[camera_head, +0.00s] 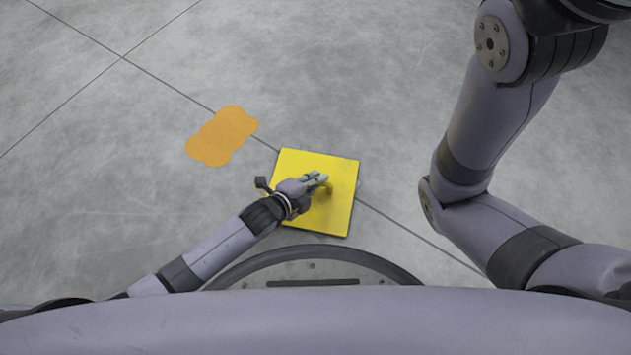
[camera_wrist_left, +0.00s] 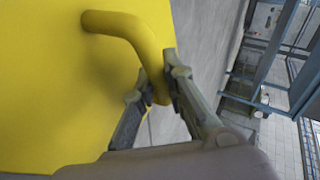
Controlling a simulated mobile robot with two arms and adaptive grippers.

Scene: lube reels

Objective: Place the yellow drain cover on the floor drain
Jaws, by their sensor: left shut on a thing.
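The yellow drain cover (camera_head: 338,215) is a flat square plate in front of my base in the head view. Its curved yellow handle (camera_wrist_left: 128,32) shows in the left wrist view, with the plate (camera_wrist_left: 45,100) behind it. My left gripper (camera_head: 320,180) is shut on the handle; its fingers (camera_wrist_left: 158,78) lie on both sides of the handle's end. I cannot tell how high the cover is above the floor. A small pale rim (camera_head: 359,184) shows at the cover's right edge; it may be the floor drain, mostly hidden under the cover. My right gripper is out of view.
An orange spill-like patch (camera_head: 222,136) lies on the grey concrete floor (camera_head: 300,70), up and left of the cover. Floor around the cover is otherwise clear. Blue metal framing (camera_wrist_left: 275,55) shows at the right of the left wrist view.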

